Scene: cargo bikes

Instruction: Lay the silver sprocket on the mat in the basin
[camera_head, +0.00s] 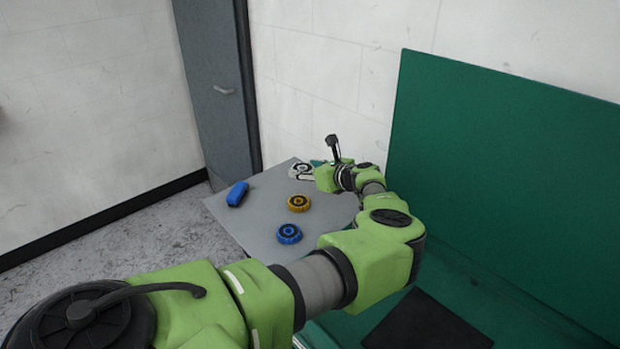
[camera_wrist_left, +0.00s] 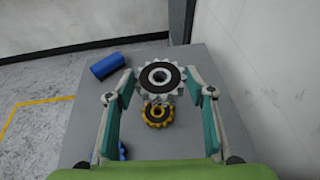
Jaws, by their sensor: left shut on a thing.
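The silver sprocket (camera_wrist_left: 160,94), toothed with a dark ring face, is between the two fingers of my left gripper (camera_wrist_left: 160,78), which is shut on it. In the head view the sprocket (camera_head: 299,171) and the left gripper (camera_head: 306,172) are at the far end of the grey table, partly hidden by the wrist. I cannot tell the exact gap below the sprocket. The black mat (camera_head: 428,326) lies bare in the green basin (camera_head: 352,322) at the lower right, cut off by the frame edge. My right gripper is not in view.
On the grey table (camera_head: 262,222) are a yellow sprocket (camera_head: 298,203), a blue sprocket (camera_head: 289,234) and a blue cylindrical object (camera_head: 237,194). A tall green panel (camera_head: 510,170) stands behind the basin. A white wall borders the table's far side.

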